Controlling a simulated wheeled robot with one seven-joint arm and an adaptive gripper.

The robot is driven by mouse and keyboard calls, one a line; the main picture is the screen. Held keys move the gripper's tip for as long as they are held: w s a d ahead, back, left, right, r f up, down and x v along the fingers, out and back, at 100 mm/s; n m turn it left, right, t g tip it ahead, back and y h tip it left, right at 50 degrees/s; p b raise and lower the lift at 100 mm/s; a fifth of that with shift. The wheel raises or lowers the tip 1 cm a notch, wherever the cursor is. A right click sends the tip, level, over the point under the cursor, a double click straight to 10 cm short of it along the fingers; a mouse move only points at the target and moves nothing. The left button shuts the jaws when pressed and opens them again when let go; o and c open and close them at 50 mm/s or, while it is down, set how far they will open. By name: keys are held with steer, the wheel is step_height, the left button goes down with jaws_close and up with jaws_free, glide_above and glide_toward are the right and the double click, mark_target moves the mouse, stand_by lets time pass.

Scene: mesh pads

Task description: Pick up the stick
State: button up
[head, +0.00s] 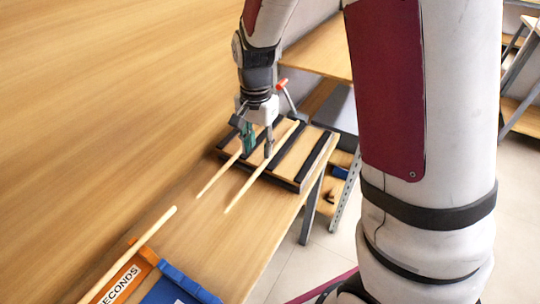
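Several pale wooden sticks are in the head view. One stick (246,186) lies slanting across the dark-striped wooden board and sticks out past its near edge. A second stick (217,175) lies to its left, its far end hidden near my gripper. A third stick (130,253) lies at the lower left over an orange bin. My gripper (258,150) points down over the board, its two fingers apart. The fingertips are close to the first two sticks. I cannot tell whether a stick lies between the fingers or whether they touch one.
The striped board (310,160) sits on a narrow wooden table (215,235) against a wooden wall. An orange bin (125,280) marked "SECONDS" and a blue bin (175,288) stand at the near end. A red-tipped item (282,85) is behind my gripper. Floor is open beyond the table's right edge.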

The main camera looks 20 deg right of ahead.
mark_target(260, 167)
steer(key=shift+s+f, duration=0.15)
steer(key=shift+f, duration=3)
jaws_close()
